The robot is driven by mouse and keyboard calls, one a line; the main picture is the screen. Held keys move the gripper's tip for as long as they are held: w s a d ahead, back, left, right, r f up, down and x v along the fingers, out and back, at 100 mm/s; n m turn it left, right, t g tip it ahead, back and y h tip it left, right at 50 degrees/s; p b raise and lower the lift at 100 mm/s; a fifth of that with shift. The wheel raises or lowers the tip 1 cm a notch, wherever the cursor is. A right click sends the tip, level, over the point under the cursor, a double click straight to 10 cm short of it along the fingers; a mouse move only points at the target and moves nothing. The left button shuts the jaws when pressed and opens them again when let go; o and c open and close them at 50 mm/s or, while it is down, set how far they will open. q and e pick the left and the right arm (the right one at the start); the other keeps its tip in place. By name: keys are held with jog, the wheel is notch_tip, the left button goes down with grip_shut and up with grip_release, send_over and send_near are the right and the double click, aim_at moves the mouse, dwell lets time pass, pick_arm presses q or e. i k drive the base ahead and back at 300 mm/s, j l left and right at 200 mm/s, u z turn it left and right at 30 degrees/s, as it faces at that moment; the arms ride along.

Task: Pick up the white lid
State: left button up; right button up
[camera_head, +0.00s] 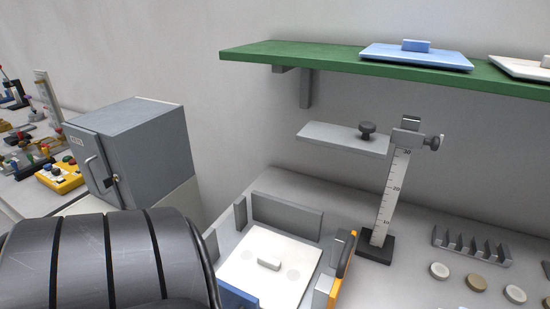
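A flat white lid (519,67) with a raised grip lies on the green shelf at the far right, cut off by the picture's right edge. Another white square plate (268,281) with a small raised bar handle sits low in the middle, between grey upright walls. I cannot tell from this view whether that plate is also a lid. A blue lid (416,56) with a blue handle lies on the shelf, left of the white one. Neither of my grippers shows. A black ribbed part, apparently my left arm, fills the lower left corner.
The green shelf (320,57) overhangs the table. Below it stands a height gauge (390,195) with a grey plate. A grey slotted rack (470,247) and several round discs lie at the right. A grey box furnace (130,150) and cluttered bench stand left.

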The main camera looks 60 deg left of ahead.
aim_at(273, 268)
jog(key=l+u, duration=0.1)
jog(key=u, duration=1.5)
